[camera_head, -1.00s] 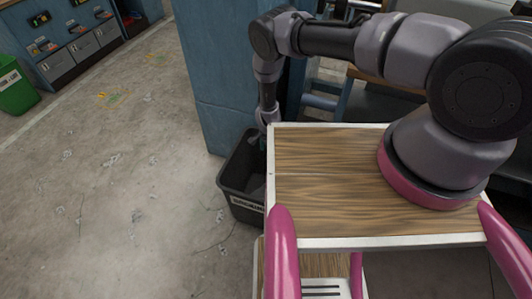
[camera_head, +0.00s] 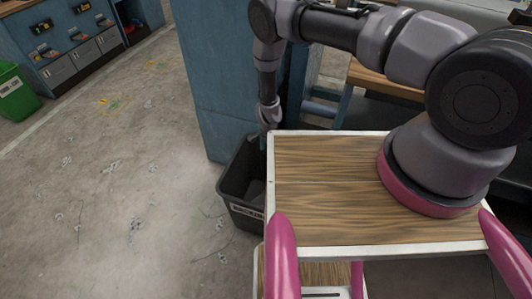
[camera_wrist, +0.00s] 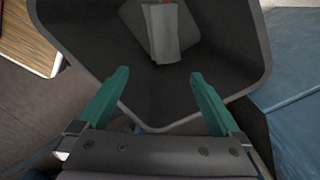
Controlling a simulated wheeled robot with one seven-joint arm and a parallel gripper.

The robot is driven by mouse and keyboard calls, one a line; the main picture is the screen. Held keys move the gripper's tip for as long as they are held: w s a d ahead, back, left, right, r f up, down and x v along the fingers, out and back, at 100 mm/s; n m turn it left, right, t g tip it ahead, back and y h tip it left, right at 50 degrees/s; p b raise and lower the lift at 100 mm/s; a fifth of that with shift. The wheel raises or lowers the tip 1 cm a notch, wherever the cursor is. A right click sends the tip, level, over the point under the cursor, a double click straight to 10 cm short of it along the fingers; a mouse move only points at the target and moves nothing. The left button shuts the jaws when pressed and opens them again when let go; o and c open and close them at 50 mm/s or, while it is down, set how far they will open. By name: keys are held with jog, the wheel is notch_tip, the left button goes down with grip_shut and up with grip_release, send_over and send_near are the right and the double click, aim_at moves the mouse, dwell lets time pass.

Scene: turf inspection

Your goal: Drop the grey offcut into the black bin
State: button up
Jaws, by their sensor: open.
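The black bin (camera_head: 241,212) stands on the floor beside the blue pillar, left of my wooden-topped deck. My gripper (camera_head: 263,144) is over the bin's rim, partly hidden behind the deck edge. In the wrist view, my gripper (camera_wrist: 160,76) has its two teal fingers spread wide with nothing between them. The fingers point into the bin (camera_wrist: 105,45). The grey offcut (camera_wrist: 164,38) lies inside the bin, apart from the fingers, on or against another grey piece. In the head view, only a dim grey shape shows inside the bin.
A blue pillar (camera_head: 221,85) rises right behind the bin. A green bin (camera_head: 17,92) and a blue cabinet with drawers (camera_head: 75,45) stand at the far left. The concrete floor (camera_head: 110,200) to the left is mostly clear, with small scraps.

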notch_tip(320, 180, up, 11)
dwell(0.5)
jog(key=shift+w+a, duration=0.1)
